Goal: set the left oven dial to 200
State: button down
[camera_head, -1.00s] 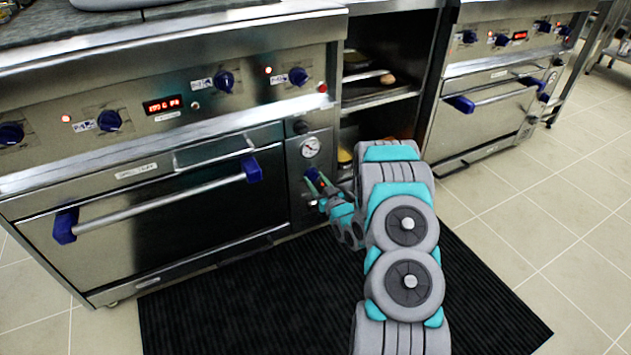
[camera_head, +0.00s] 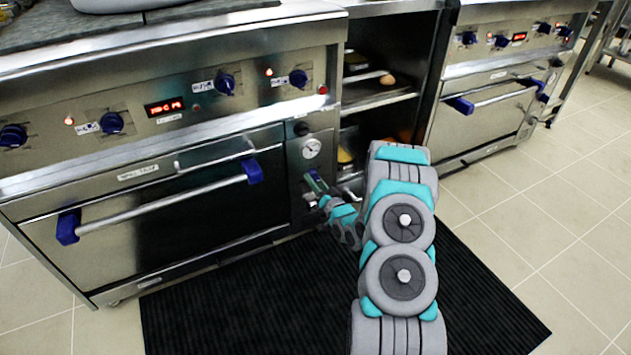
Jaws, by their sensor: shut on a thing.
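The left oven (camera_head: 105,230) is a steel range with a dark door and a narrow control column at its right end. A round white gauge (camera_head: 311,148) sits on that column, with a black knob (camera_head: 301,128) above it. The left oven dial is below the gauge, largely covered by my gripper (camera_head: 315,182). My gripper reaches in from the right and is shut on this dial. The dial's pointer and marks cannot be read. A red display (camera_head: 164,106) is lit on the upper panel, but its figures are too blurred to read.
Blue knobs (camera_head: 225,84) line the upper panel. The door handle (camera_head: 160,203) with blue ends juts out left of my gripper. Open shelves (camera_head: 375,100) and a second oven (camera_head: 480,125) stand to the right. A black mat (camera_head: 240,300) covers the floor in front.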

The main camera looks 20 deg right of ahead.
jog(key=m, duration=0.4)
jog(key=shift+m, duration=0.4)
jog(key=m+b, duration=0.1)
jog(key=m, duration=0.2)
jog(key=shift+m, duration=0.3)
jog(key=shift+r+m+b, duration=0.15)
jog(key=shift+m+b, duration=1.8)
jog(key=shift+m, duration=2.15)
jog(key=shift+c, duration=1.6)
grip_release()
